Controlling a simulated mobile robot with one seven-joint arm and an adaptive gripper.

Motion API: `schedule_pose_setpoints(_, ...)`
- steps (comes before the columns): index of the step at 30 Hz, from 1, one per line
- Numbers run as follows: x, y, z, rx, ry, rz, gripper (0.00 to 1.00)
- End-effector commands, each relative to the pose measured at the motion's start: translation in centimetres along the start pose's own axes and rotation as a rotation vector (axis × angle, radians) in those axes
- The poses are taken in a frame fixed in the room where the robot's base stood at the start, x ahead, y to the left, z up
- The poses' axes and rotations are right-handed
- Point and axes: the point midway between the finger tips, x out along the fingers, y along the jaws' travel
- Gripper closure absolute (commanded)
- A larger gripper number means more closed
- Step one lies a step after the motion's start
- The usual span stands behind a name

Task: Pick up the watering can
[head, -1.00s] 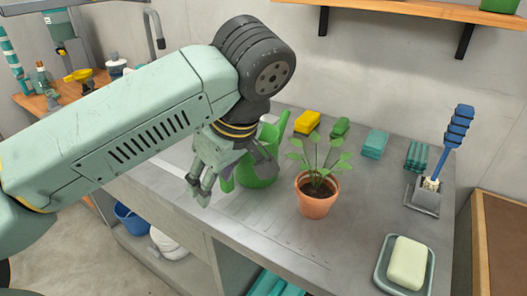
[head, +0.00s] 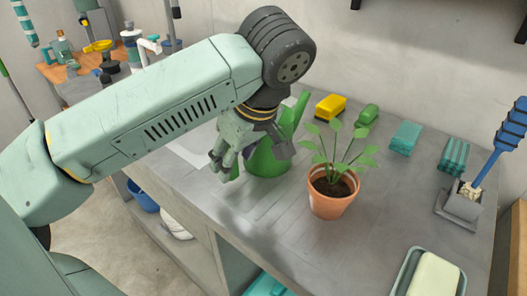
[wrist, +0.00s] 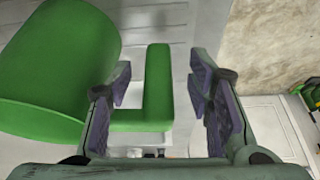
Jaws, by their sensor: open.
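The green watering can (head: 268,160) stands on the grey counter, partly hidden behind my gripper (head: 246,162) in the head view. Its spout points up to the right of my wrist. In the wrist view, the can's round green body (wrist: 60,65) fills the left side. Its green handle (wrist: 158,85) shows as an upright bar with a lower arm leading to the body. My gripper in the wrist view (wrist: 163,85) is open, with one finger on each side of the handle bar. I see gaps on both sides of the bar. Finger depth along the handle is hard to judge.
A potted plant (head: 332,200) stands close to the right of the can. Behind are a yellow sponge (head: 330,107), a green block (head: 367,115) and teal sponges (head: 405,138). A brush in a holder (head: 460,205) and a soap dish (head: 402,285) are at right.

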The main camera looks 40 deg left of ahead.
Motion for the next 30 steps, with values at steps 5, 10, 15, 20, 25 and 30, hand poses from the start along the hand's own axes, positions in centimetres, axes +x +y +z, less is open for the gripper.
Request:
schedule_pose_setpoints(5,2.9,0.1,-0.2,-0.002,-0.003,-0.002,0.53)
schedule_pose_setpoints(10,4.6,0.1,-0.2,0.0,-0.002,0.0,0.53)
schedule_pose_setpoints(15,4.5,0.1,-0.3,0.0,-0.001,0.0,0.53)
schedule_pose_setpoints(20,4.5,0.1,-0.3,0.0,-0.001,0.0,0.63)
schedule_pose_setpoints(25,4.5,0.1,-0.3,0.0,-0.001,0.0,0.74)
schedule_pose_setpoints(30,4.5,0.1,-0.3,0.0,-0.001,0.0,0.85)
